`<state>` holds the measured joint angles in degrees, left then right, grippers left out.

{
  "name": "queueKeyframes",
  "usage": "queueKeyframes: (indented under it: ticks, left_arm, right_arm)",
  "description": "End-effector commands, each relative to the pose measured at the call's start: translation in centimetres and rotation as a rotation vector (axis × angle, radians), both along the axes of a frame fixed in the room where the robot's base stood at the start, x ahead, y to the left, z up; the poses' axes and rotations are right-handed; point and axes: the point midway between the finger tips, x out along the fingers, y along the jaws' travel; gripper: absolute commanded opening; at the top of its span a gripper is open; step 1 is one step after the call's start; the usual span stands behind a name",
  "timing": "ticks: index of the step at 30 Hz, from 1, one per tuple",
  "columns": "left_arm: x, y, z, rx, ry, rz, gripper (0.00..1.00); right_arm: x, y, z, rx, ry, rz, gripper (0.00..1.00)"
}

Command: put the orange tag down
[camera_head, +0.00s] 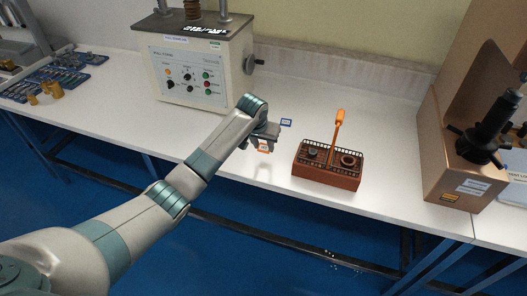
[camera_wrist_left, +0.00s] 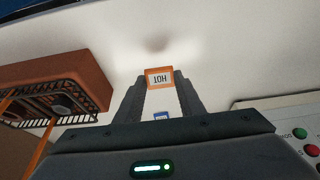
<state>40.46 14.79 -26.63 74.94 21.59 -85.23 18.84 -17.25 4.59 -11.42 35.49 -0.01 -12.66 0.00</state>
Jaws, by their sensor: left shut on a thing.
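My left gripper (camera_head: 264,148) is over the white bench top, left of the red-brown box. It is shut on the orange tag (camera_head: 264,148), a small plate with an orange rim and a white face. In the left wrist view the tag (camera_wrist_left: 159,78) sits between the fingertips (camera_wrist_left: 159,84), its dark lettering facing the camera. My right gripper is not in view.
The red-brown box (camera_head: 326,178) with an upright orange handle stands close on the right. A grey tester (camera_head: 190,75) with knobs stands behind left, and a brown tester (camera_head: 455,150) at right. The white bench (camera_head: 385,125) is clear between box and brown tester.

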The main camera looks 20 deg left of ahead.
Motion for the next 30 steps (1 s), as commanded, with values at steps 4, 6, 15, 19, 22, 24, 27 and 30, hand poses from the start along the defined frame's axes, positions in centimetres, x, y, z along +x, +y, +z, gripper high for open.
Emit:
queueKeyframes:
  ticks: [4,6,15,19,22,24,27,30]
  left_arm:
    - [0.0,0.0,0.0,0.0,0.0,0.0,0.14]
    - [0.0,0.0,0.0,0.0,0.0,0.0,0.14]
    - [-0.1,0.0,-2.6,0.0,0.005,0.0,0.14]
    - [-0.1,-0.1,-3.8,0.0,0.002,0.0,0.14]
    - [0.0,-0.1,-4.1,0.0,0.001,0.0,0.14]
    - [0.0,-0.1,-4.1,0.0,0.001,0.0,0.14]
    - [0.0,-0.1,-4.0,0.0,0.001,0.0,0.14]
    - [-0.1,-0.1,-4.2,0.0,0.001,0.0,0.14]
  right_arm:
    - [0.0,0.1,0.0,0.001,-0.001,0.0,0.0]
    - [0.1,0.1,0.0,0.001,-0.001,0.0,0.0]
    - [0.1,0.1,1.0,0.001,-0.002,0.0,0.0]
    - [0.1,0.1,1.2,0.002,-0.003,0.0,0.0]
    - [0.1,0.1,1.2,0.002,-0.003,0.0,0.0]
    - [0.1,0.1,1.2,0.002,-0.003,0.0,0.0]
    - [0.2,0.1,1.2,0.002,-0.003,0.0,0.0]
    - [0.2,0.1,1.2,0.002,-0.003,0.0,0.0]
